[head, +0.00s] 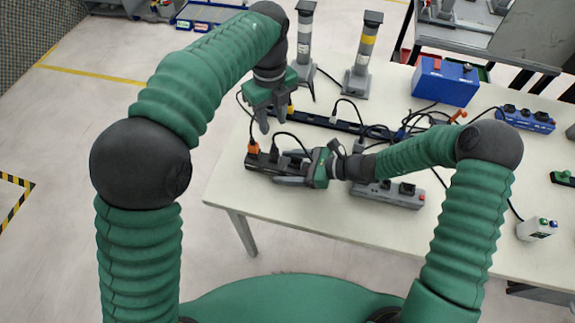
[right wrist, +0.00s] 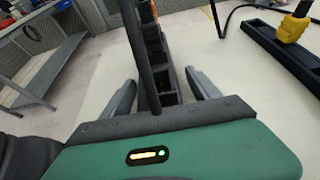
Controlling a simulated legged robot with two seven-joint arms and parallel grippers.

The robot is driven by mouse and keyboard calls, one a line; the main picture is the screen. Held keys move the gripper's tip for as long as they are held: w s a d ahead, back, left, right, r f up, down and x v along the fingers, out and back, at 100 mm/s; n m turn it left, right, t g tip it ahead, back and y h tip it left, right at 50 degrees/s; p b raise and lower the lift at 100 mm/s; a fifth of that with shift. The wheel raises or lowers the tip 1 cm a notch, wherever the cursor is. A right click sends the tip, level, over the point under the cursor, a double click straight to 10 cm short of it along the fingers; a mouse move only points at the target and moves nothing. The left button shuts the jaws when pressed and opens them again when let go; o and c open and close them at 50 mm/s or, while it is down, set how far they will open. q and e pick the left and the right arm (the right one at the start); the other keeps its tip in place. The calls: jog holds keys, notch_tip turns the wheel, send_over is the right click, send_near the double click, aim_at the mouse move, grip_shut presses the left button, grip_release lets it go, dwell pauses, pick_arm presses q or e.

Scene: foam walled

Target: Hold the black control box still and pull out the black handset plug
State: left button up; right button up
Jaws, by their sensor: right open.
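The black control box (head: 259,165) lies near the table's left edge, with an orange plug (head: 253,148) and a black plug (head: 274,154) standing in it. A black cable loops from the black plug toward my right gripper. My right gripper (head: 291,170) is open, pointing left, with its fingers along the box's right part. In the right wrist view the box (right wrist: 168,75) runs between the spread fingers, with gaps beside it, and a black cable (right wrist: 138,45) crosses in front. My left gripper (head: 270,121) hangs above and behind the box, pointing down, fingers apart and empty.
A long black strip (head: 325,121) lies behind, with a yellow plug (right wrist: 293,28) at its near end. A grey socket box (head: 392,195) lies right of my right gripper. Tangled cables, a blue box (head: 445,81) and two posts (head: 362,62) stand farther back. The front left tabletop is clear.

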aim_at(273, 147)
jog(key=shift+d, duration=0.15)
jog(key=c, duration=0.7)
jog(key=shift+a, duration=0.2)
jog(key=c, duration=0.5)
pick_arm(q)
jog(key=shift+o, duration=0.2)
pick_arm(e)
jog(key=shift+d, duration=0.1)
grip_shut()
pick_arm(q)
jog(key=shift+o, duration=0.9)
notch_tip(273, 147, down, 11)
jog(key=m, duration=1.3)
jog(key=m+y, duration=0.1)
jog(key=m, duration=1.2)
jog(key=shift+w+a+f, duration=0.1)
jog(key=shift+a+f, duration=0.05)
jog(key=shift+f, duration=0.05)
